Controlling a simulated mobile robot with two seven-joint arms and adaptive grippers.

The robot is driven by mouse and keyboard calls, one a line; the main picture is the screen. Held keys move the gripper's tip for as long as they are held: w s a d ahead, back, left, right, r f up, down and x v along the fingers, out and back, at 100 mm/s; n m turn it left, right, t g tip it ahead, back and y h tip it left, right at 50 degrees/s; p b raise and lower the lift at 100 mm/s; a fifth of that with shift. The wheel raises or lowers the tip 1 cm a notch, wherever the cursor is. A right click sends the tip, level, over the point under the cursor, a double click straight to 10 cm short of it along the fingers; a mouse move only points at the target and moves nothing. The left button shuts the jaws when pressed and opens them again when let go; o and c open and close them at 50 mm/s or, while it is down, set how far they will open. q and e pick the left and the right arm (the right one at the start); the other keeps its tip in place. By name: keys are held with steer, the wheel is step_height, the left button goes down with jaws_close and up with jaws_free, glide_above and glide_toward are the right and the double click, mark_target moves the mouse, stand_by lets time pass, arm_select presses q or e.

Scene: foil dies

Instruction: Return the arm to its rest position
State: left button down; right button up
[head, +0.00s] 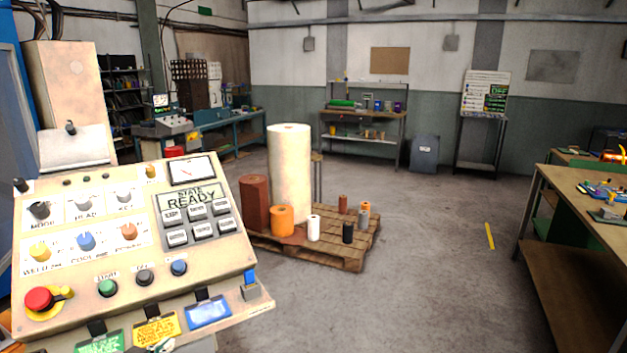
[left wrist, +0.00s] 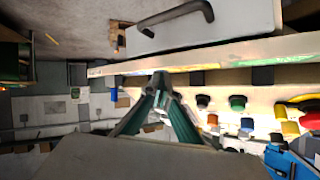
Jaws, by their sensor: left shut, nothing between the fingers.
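My left gripper (head: 162,345) just shows at the bottom edge of the head view, in front of the lower lip of a beige control panel (head: 150,262). In the left wrist view, the fingers of my left gripper (left wrist: 160,82) come together at the tips, shut and empty. The panel's buttons, such as a green button (left wrist: 238,102), lie to the right of the fingers there. The panel's screen (head: 193,198) reads READY. Most of my left arm is hidden below the head view. My right gripper is not in view.
A red mushroom button (head: 39,298) and several knobs stick out of the panel. A wooden pallet (head: 345,262) with a tall white roll (head: 289,180) and smaller rolls stands beyond. A workbench (head: 560,200) stands at the right.

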arm_select(q)
steer(key=s+a+f+m+g+y, duration=0.2)
steer(key=s+f+g, duration=0.15)
steer(key=s, duration=0.75)
steer(key=s+a+f+m+g+y, duration=0.1)
steer(key=s+f+m+g+y, duration=0.3)
steer(key=s, duration=0.8)
steer(key=w+d+f+n+t+h, duration=0.1)
steer(key=d+f+n+t+h, duration=0.3)
steer(key=d+f+h, duration=0.4)
steer(key=d+f+t, duration=0.1)
steer(key=d+f, duration=0.4)
steer(key=f, duration=0.4)
steer(key=shift+d, duration=0.4)
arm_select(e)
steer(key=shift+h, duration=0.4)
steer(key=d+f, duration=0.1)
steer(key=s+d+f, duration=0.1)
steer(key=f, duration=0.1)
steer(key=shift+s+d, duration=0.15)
arm_select(q)
steer(key=shift+t, duration=0.25)
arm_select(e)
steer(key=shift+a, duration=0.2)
arm_select(q)
steer(key=shift+w, duration=0.1)
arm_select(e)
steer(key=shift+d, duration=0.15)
